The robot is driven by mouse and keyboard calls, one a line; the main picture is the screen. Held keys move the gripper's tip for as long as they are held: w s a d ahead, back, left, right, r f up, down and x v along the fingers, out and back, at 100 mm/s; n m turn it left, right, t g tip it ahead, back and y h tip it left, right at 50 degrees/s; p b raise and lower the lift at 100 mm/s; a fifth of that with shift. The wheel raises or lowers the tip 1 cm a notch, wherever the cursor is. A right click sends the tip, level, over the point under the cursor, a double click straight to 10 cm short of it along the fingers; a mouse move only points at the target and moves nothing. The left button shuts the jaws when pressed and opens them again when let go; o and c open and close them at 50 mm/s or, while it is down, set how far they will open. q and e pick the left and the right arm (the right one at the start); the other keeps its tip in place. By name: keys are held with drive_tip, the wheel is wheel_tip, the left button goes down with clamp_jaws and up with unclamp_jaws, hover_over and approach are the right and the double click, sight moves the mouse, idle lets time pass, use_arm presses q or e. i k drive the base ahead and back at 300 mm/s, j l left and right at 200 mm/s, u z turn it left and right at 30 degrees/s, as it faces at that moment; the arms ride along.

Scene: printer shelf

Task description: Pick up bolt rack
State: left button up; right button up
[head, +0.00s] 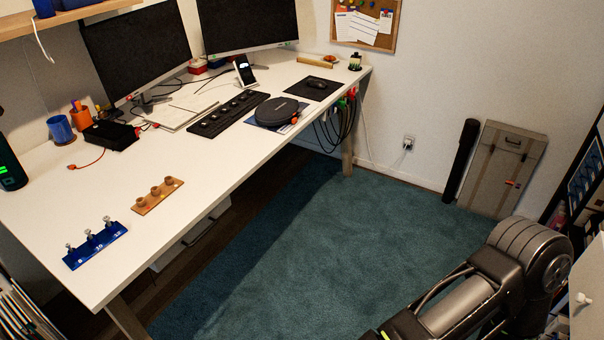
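A blue rack (95,247) with upright silver bolts and white numbers on its front lies near the front left edge of the white desk (245,150). A wooden rack (157,196) with several brown round pieces lies behind it and to the right. Both stand apart on the desk top. One of my arms shows at the lower right, over the carpet and away from the desk. Neither gripper is in view.
Behind the racks are a black box (111,134), a blue cup (61,129), an orange cup (81,118), a keyboard (229,113) and two monitors. The desk around the racks is clear. Teal carpet (330,240) lies open to the right.

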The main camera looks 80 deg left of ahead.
sight(143, 205)
drive_tip(key=u, duration=3.65)
drive_tip(key=i+z, duration=0.5)
drive_tip(key=i, duration=0.2)
